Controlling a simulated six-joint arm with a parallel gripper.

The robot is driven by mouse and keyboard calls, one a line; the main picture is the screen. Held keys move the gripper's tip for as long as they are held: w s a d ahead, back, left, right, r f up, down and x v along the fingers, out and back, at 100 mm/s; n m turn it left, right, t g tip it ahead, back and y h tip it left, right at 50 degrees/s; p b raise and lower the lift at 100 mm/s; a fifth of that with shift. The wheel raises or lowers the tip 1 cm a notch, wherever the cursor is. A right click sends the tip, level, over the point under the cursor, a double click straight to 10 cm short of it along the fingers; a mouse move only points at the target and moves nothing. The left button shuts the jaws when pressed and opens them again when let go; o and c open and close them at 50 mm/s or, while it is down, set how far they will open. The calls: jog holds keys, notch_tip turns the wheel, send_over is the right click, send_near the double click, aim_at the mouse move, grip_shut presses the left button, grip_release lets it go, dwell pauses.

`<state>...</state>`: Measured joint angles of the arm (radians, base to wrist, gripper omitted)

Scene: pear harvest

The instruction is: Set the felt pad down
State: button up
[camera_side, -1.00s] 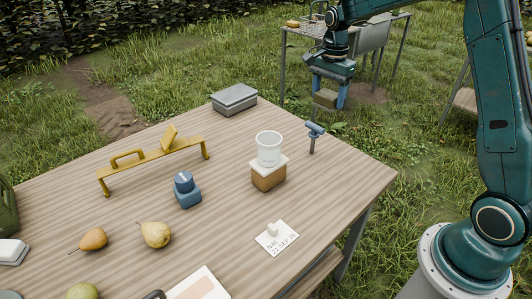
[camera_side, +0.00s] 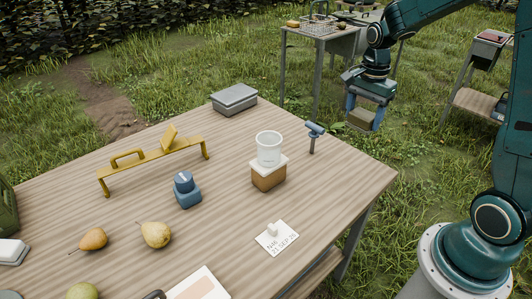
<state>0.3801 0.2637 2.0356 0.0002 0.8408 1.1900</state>
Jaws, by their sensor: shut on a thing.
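My gripper (camera_side: 363,116) is at the upper right, beyond the table's right edge and above the grass. Its two blue fingers are shut on an olive-tan block, the felt pad (camera_side: 361,120). The pad is held in the air, apart from the wooden table (camera_side: 225,225). Its underside is hidden.
A white cup (camera_side: 268,149) stands on a white-topped brown block (camera_side: 268,178). A blue-headed post (camera_side: 314,138) stands near the table's right edge. A grey box (camera_side: 234,99), yellow rack (camera_side: 155,160), blue device (camera_side: 186,190), pears (camera_side: 155,235) and a dated card (camera_side: 277,238) are on the table.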

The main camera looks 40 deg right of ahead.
send_over(347, 180)
notch_tip(347, 180, down, 16)
jog(key=shift+a+r, duration=0.1)
dwell(0.4)
jog(key=shift+f, duration=1.95)
jog(key=shift+f, duration=0.15)
jog(key=o, duration=1)
notch_tip(347, 180, up, 12)
